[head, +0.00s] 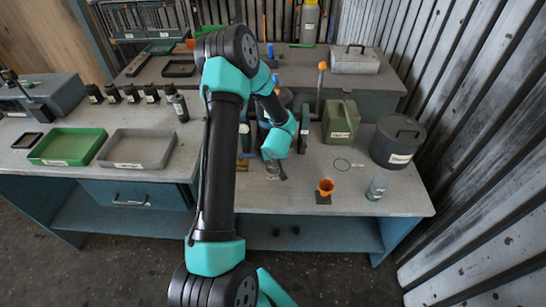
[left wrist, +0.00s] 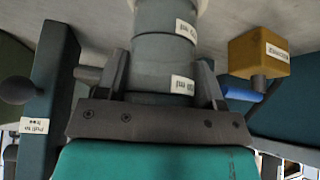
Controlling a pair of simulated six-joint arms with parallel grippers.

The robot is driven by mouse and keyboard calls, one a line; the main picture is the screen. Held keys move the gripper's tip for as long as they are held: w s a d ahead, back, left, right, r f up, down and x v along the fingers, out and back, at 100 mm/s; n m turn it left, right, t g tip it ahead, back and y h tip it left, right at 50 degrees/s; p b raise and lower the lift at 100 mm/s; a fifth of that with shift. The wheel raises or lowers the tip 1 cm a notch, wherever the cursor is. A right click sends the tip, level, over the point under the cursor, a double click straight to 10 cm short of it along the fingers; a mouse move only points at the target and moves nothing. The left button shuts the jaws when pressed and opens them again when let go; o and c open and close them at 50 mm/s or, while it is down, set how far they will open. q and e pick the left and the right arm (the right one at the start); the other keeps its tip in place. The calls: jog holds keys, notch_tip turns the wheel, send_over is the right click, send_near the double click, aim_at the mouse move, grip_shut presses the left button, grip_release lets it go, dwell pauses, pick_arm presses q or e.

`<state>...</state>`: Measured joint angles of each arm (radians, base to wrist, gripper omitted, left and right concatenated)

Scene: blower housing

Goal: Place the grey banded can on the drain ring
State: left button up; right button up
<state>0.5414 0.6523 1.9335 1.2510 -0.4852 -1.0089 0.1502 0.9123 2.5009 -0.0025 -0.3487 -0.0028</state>
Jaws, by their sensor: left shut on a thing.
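My left gripper (left wrist: 161,80) is shut on a grey can with stepped bands and white labels reading in ml, the grey banded can (left wrist: 163,50). One finger is on each side of the can. In the head view my left gripper (head: 275,168) is low over the middle of the bench, and the can (head: 271,169) is small and partly hidden by the arm. I cannot tell whether it touches the bench. My right gripper is not in view.
An orange funnel (head: 325,187) and a small labelled jar (head: 377,188) stand near the front edge. A green canister (head: 340,121) and a dark lidded drum (head: 397,143) stand behind the ring. A yellow block (left wrist: 259,53) is close beside the gripper.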

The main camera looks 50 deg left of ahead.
pick_arm(q)
jog(key=shift+f, duration=0.1)
jog(key=o, duration=1)
jog(key=shift+f, duration=0.1)
jog(key=shift+v, duration=0.75)
jog(key=v, duration=1)
jog(key=shift+r, duration=0.4)
jog(key=shift+d, duration=0.1)
